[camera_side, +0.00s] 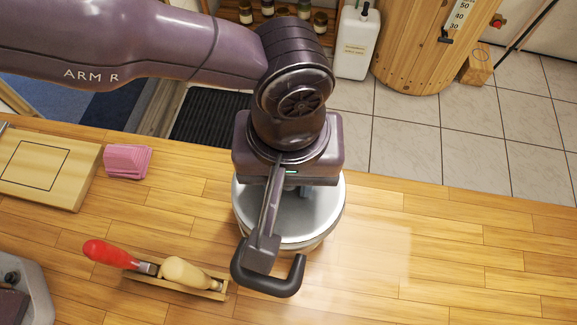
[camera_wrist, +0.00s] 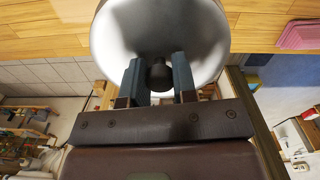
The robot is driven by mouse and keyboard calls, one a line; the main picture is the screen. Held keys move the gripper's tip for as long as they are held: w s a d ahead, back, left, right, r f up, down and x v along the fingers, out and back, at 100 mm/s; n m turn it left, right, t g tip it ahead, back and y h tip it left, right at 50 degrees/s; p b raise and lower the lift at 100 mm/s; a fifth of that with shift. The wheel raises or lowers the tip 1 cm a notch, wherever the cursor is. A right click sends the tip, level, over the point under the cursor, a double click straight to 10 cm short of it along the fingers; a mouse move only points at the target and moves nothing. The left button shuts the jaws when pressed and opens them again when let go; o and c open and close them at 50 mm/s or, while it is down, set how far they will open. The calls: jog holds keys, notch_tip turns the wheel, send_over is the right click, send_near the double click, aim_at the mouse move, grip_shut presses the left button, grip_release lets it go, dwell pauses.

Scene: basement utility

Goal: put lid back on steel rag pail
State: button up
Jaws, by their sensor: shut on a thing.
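A round silvery steel lid (camera_side: 318,218) is below my gripper near the far edge of the wooden table. My gripper (camera_wrist: 158,80) is shut on this knob, with a blue-grey finger on each side. In the side view my wrist hides the knob, the fingers and the lid's far part. A narrow tan-looking band (camera_side: 305,247) shows under the lid's near edge. I cannot tell whether it is the pail's wall or a reflection, nor whether the lid touches the pail.
A wooden holder (camera_side: 140,281) with a red-handled tool (camera_side: 108,254) and a wooden-handled tool (camera_side: 188,273) lies to the lid's left. Pink sponges (camera_side: 127,161), a pale wooden board (camera_side: 40,165) and a grey bin (camera_side: 35,290) are further left. The table's right side is clear.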

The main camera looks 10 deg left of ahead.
jog(key=shift+f, duration=0.1)
dwell(0.7)
jog(key=o, duration=1.5)
jog(key=shift+c, duration=0.2)
jog(key=shift+r, duration=3.5)
grip_shut()
